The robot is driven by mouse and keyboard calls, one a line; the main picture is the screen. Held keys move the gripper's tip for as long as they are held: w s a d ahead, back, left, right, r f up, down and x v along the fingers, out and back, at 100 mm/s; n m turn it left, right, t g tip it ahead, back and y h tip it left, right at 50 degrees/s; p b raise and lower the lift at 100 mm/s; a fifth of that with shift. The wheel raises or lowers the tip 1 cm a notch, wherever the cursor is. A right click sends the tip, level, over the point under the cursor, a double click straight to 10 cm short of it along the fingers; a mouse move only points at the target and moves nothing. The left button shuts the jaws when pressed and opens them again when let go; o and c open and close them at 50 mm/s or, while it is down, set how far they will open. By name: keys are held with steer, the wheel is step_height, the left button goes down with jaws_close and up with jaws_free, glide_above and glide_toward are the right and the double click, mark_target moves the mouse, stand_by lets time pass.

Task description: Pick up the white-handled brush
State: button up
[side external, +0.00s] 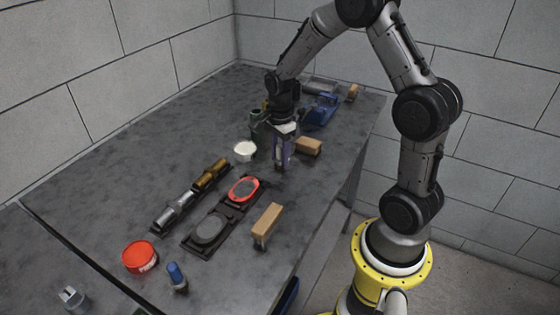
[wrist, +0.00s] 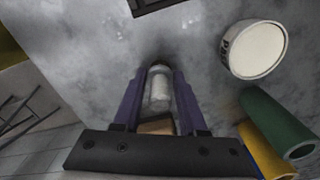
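My gripper (side external: 283,160) has purple fingers and points down at the table, beside a tan block (side external: 308,147). In the wrist view, the gripper (wrist: 161,75) has a gap between its fingers. A pale, rounded, translucent-white piece (wrist: 158,92) sits in that gap, which may be the brush's white handle. A tan piece (wrist: 156,127) shows below it, partly hidden by the gripper's dark bar. I cannot tell whether the fingers touch the white piece. In the side view the fingers hide it.
In the side view, a blue tool (side external: 321,112), a red tin (side external: 139,257) and another tan block (side external: 268,220) are on the table.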

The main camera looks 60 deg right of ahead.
jaws_close()
steer(key=shift+r, duration=0.1)
